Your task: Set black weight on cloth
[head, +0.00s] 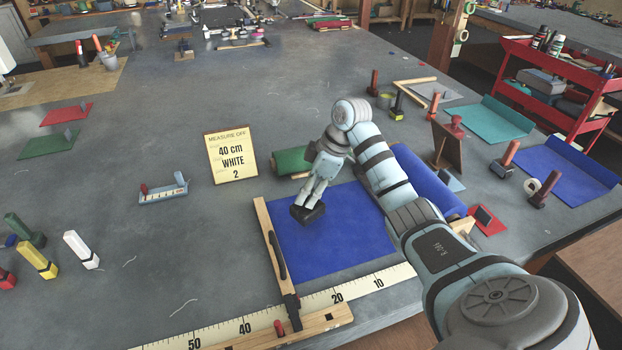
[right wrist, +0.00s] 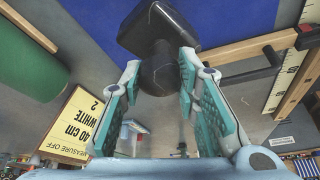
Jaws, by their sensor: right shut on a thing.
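My right gripper (head: 309,202) is shut on the black weight (head: 307,214) over the left part of the blue cloth (head: 335,248). In the right wrist view, the fingers (right wrist: 159,64) close on the weight's dark round grip (right wrist: 158,72). Its wider block (right wrist: 157,22) points away from the gripper, in front of the blue cloth (right wrist: 235,18). I cannot tell whether the weight touches the cloth. The cloth runs out from a blue roll (head: 425,180), partly hidden by my right arm. My left gripper is not in view.
A wooden bar with a dark handle (head: 277,255) stands along the cloth's left edge, and a ruler (head: 362,287) runs along its front. A green roll (head: 292,161) and a sign (head: 231,155) stand behind left. Coloured blocks (head: 82,250) are at far left. Grey table between is mostly clear.

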